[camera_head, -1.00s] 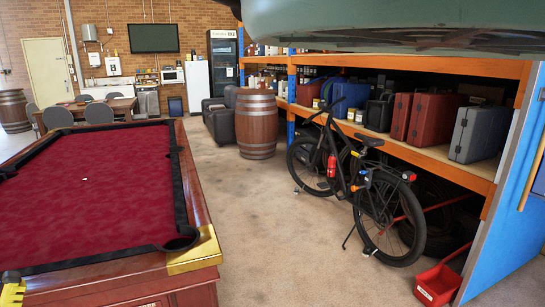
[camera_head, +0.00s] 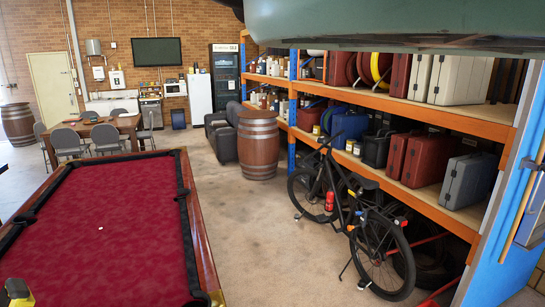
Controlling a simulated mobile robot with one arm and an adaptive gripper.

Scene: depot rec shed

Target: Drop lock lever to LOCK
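I cannot make out a lock lever or LOCK marking. At the right edge a blue panel (camera_head: 506,258) stands upright beside the shelving, with a light brown slanted bar (camera_head: 529,196) on its right; I cannot tell what the bar belongs to. My gripper is not recognisable in view. A yellow and dark piece (camera_head: 17,291) is cut off at the bottom left, and I cannot tell what it is.
A red pool table (camera_head: 110,222) fills the left. A dark bicycle (camera_head: 375,243) stands before orange shelving (camera_head: 430,112) holding cases. A barrel (camera_head: 258,145) stands farther back. Bare floor (camera_head: 255,235) lies between table and bicycle. A large green shape (camera_head: 390,20) hangs across the top.

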